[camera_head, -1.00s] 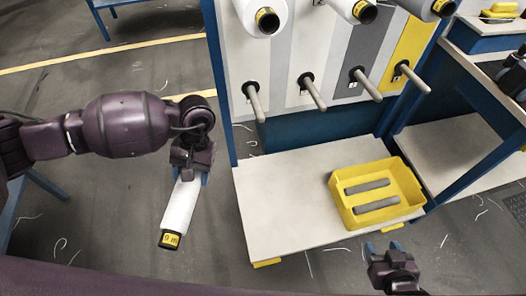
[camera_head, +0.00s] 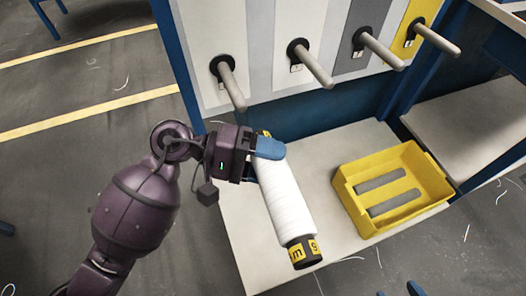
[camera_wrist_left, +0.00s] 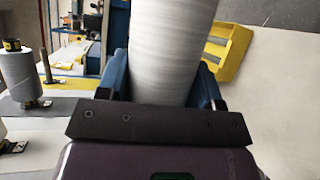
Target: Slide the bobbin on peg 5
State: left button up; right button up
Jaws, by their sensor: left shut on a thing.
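My left gripper (camera_head: 268,152) is shut on the white bobbin (camera_head: 284,205) near its upper end. The bobbin hangs tilted over the bench, its black and yellow marked end down toward the camera. In the left wrist view the bobbin (camera_wrist_left: 170,45) sits between the two blue fingers. Several bare pegs stick out from the panel: one on the left (camera_head: 232,85), one on the light panel (camera_head: 313,65), one on the grey strip (camera_head: 381,50), one on the yellow strip (camera_head: 437,38). Their number labels are too small to read. My right gripper (camera_head: 400,290) shows only its separated blue fingertips.
A yellow bin (camera_head: 350,205) with two grey bars stands on the pale bench (camera_head: 240,245), right of the bobbin. A blue post borders the panel on the left. In the left wrist view a grey bobbin (camera_wrist_left: 20,75) stands at the left.

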pick_arm(q)
jog(key=shift+w+a+f+t+h, duration=0.3)
jog(key=shift+w+t+h, duration=0.1)
jog(key=shift+w+t, duration=0.15)
jog(key=shift+w+a+r, duration=0.1)
jog(key=shift+w+r, duration=0.1)
jog(key=shift+w, duration=0.05)
jog(key=w, duration=0.2)
jog(key=w+a, duration=0.1)
jog(key=w, duration=0.1)
jog(key=shift+w+a+f+b, duration=0.1)
jog(key=shift+a+f+b, duration=0.1)
jog(key=shift+b, duration=0.2)
pick_arm(e)
jog(key=shift+f, duration=0.25)
jog(key=shift+s+f, duration=0.15)
jog(key=shift+f, duration=0.15)
jog(key=shift+r, duration=0.1)
